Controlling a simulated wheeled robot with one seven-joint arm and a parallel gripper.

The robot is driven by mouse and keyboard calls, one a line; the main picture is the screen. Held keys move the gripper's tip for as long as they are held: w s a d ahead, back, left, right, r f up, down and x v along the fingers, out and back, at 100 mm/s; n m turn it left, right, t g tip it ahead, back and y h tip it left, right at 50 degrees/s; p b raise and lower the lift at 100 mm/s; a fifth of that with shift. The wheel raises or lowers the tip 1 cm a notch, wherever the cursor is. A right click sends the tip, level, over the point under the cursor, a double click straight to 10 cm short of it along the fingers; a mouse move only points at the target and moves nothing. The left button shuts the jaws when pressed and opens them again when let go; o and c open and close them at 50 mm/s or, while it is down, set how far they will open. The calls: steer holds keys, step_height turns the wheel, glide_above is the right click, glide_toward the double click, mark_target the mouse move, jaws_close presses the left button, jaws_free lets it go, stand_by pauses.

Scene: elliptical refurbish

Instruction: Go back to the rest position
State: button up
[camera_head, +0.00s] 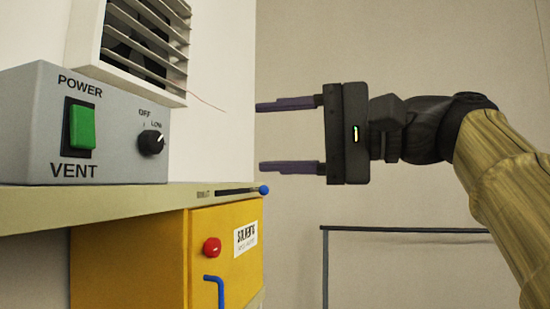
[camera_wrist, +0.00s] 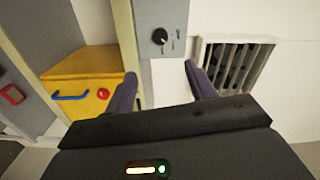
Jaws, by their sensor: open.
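My gripper (camera_head: 288,135) is open and empty in the head view. Its two purple-grey fingers point left, one above the other, in the air to the right of the control box and vent. In the wrist view my gripper (camera_wrist: 160,82) shows its two fingers spread apart with nothing between them. The arm comes in from the right side of the head view. The fingers appear apart from the box, the shelf and the yellow cabinet.
A grey control box (camera_head: 45,130) with a green switch (camera_head: 82,127) and a black knob (camera_head: 151,142) stands on a shelf (camera_head: 120,205). A louvred vent (camera_head: 145,45) is behind it. Below are a yellow cabinet (camera_head: 150,265), red button (camera_head: 212,247) and blue handle (camera_head: 215,285). A rail (camera_head: 400,230) stands lower right.

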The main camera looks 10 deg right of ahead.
steer(key=w+d+f+m+t+h, duration=0.2)
steer(key=w+f+m+h, duration=0.25)
steer(key=w+f, duration=0.8)
steer(key=w+d+f+m+g+h+b, duration=0.1)
steer(key=d+f+h, duration=0.1)
steer(key=f, duration=0.8)
steer(key=w+d+f+m+h, duration=0.1)
steer(key=w+f+h, duration=0.15)
steer(key=f, duration=0.85)
steer(key=s+d+f+n+g+h, duration=0.1)
steer(key=s+f, duration=0.4)
steer(key=f, duration=0.6)
steer(key=s+d+f+n+g+h+b, duration=0.1)
steer(key=s+f+n+h, duration=0.3)
steer(key=f, duration=0.8)
steer(key=s+d+f+n+g+h, duration=0.2)
steer(key=s+f, duration=0.5)
steer(key=f, duration=0.4)
steer(key=shift+s+d+f+n+g+h+b, duration=0.35)
steer(key=shift+n+g, duration=0.25)
steer(key=shift+n, duration=0.25)
steer(key=shift+w, duration=0.1)
